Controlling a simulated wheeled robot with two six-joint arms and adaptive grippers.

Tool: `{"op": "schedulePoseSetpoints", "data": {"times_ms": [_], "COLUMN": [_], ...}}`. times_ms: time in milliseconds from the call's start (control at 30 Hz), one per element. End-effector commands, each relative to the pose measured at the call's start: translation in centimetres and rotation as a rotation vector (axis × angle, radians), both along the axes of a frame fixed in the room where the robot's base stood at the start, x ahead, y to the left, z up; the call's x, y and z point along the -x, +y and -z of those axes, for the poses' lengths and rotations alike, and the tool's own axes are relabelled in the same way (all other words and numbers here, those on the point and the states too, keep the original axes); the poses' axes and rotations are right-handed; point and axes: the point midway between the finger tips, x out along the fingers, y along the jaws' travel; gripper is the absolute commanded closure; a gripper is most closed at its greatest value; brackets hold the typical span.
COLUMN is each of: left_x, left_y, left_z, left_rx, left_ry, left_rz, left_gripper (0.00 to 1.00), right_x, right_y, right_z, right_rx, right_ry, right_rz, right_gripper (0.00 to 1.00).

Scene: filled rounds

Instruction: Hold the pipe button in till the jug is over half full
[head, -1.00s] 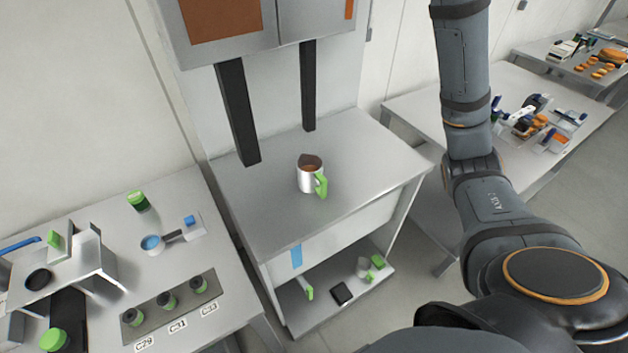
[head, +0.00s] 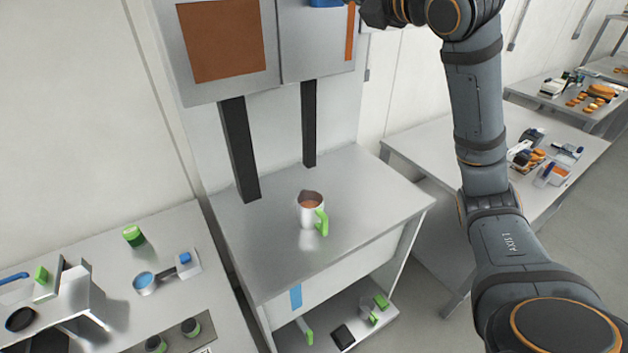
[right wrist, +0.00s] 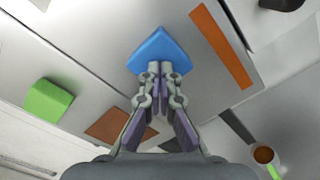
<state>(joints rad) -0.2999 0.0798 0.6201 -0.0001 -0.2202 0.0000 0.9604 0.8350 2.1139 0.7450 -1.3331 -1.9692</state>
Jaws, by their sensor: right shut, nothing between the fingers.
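The jug (head: 311,212) is a silver cup with a green handle, standing upright on the metal counter. Brown fill shows inside it, but its exact level is hard to judge. The jug also shows small at the lower right of the right wrist view (right wrist: 264,157). A blue button (right wrist: 160,50) sits on the cabinet face; only its lower edge (head: 326,3) shows at the top of the head view. My right gripper (right wrist: 160,70) is shut and empty, its fingertips at the blue button, apparently touching it. No pipe outlet is clearly visible. My left gripper is out of view.
The cabinet has a brown panel (head: 222,40) and an orange strip (head: 350,32), and stands on black posts (head: 238,150). A green block (right wrist: 48,100) shows in the right wrist view. Left of the counter is a bench with a green-lidded jar (head: 133,236). The counter around the jug is clear.

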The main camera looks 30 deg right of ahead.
Motion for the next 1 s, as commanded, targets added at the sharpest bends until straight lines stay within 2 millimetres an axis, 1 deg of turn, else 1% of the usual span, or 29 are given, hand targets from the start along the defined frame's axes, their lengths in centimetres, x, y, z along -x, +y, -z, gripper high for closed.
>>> {"op": "schedulePoseSetpoints", "data": {"times_ms": [33,500,633,1000], "left_x": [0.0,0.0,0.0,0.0], "left_y": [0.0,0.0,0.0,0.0], "left_z": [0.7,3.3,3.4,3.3], "left_rx": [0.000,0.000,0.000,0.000], "left_ry": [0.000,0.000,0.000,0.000], "left_rz": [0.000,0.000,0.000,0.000], "left_gripper": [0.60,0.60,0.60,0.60], "right_x": [0.5,4.7,5.1,5.1], "right_y": [-0.1,-0.4,-0.4,-0.4], "right_z": [0.3,0.1,0.0,0.0], "right_rx": [0.004,0.002,0.002,0.001], "right_ry": [-0.003,-0.002,-0.001,-0.001], "right_rz": [0.003,0.001,0.001,0.001], "right_gripper": [1.00,1.00,1.00,1.00]}}
